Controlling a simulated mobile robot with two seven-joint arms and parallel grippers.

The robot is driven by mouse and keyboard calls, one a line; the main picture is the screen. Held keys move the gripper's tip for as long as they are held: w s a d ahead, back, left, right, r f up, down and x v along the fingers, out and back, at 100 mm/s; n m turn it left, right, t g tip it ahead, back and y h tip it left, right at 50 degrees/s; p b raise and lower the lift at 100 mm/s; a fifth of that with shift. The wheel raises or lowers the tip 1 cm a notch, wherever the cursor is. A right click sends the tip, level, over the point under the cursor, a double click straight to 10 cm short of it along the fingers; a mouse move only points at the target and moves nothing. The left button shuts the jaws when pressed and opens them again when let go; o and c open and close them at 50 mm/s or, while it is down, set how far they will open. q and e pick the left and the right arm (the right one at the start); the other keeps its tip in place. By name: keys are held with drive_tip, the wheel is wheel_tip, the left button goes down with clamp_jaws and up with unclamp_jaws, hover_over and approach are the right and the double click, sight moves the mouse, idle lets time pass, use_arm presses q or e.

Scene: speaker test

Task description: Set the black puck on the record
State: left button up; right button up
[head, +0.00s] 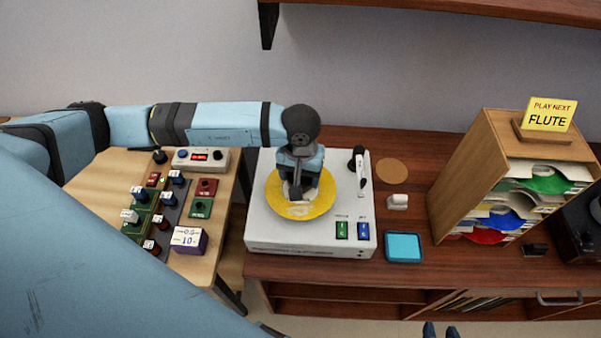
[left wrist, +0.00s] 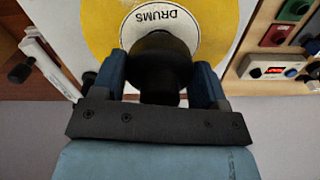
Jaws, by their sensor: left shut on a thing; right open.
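The yellow record (head: 306,210) lies on the white turntable (head: 262,233); its white label reads DRUMS in the left wrist view (left wrist: 166,18). My left gripper (left wrist: 160,68) is shut on the black puck (left wrist: 160,50), with a blue finger on either side. In the head view this gripper (head: 298,190) points down over the record's middle, and the puck is hidden or merges with it. I cannot tell whether the puck touches the label. My right gripper (head: 439,330) shows only its blue fingertips at the bottom edge, apart and empty.
The tonearm (head: 362,170) stands at the turntable's right side. A bench with switches and a purple block (head: 188,240) is at left. A cork disc (head: 391,171), small white block (head: 397,201) and blue pad (head: 404,247) lie right. A wooden record rack (head: 462,165) stands farther right.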

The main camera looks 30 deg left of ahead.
idle(0.4)
use_arm(q)
drive_tip(key=shift+f+b, duration=0.1)
drive_tip(key=shift+b, duration=0.4)
drive_tip(key=shift+b, duration=0.5)
idle(0.5)
drive_tip(key=shift+f+b, duration=1.3)
idle(0.5)
drive_tip(key=o, duration=1.1)
drive_tip(key=shift+o, duration=0.4)
drive_tip(key=shift+r, duration=0.1)
